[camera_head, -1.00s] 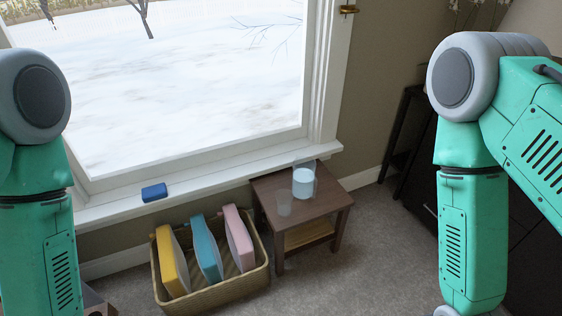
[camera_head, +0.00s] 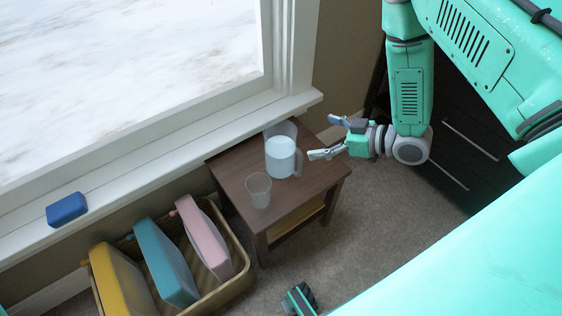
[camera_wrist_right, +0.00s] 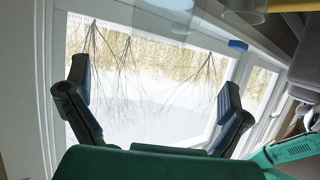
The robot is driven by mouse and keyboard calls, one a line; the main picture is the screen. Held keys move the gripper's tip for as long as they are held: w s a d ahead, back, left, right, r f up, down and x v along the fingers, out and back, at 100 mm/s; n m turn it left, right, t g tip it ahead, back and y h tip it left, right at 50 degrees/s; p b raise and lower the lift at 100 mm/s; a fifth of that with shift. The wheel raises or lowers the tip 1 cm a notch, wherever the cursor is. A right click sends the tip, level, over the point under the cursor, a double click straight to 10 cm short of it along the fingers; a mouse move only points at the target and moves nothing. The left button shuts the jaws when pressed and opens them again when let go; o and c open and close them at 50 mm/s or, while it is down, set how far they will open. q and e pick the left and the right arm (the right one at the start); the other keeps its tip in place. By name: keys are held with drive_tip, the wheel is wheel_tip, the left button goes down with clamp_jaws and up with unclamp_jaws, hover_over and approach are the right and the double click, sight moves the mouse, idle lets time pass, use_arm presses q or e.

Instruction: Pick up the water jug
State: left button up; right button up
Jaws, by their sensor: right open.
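The water jug (camera_head: 281,158) is clear, with pale blue water and a handle on its right side. It stands upright near the back of a small dark wooden side table (camera_head: 232,168). My right gripper (camera_head: 326,138) is open and empty, to the right of the jug and apart from it, with its fingers pointing left towards the handle side. In the right wrist view the open fingers (camera_wrist_right: 155,98) frame the window. Clear shapes at that view's top edge are cut off, and I cannot tell which is the jug.
A clear glass (camera_head: 258,190) stands on the table in front of the jug. A wicker basket (camera_head: 236,285) with yellow, teal and pink items is at the table's left. A blue block (camera_head: 66,209) lies on the windowsill (camera_head: 150,160). A dark cabinet (camera_head: 455,150) stands behind my right arm.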

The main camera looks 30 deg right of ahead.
sight(267, 132)
drive_tip(key=b+x, duration=0.4)
drive_tip(key=x, duration=0.7)
drive_tip(key=shift+w+f, duration=0.1)
drive_tip(key=shift+f, duration=0.15)
drive_tip(key=shift+w+a, duration=0.25)
drive_tip(key=shift+w, duration=0.05)
drive_tip(key=shift+d, duration=0.1)
drive_tip(key=c, duration=1.7)
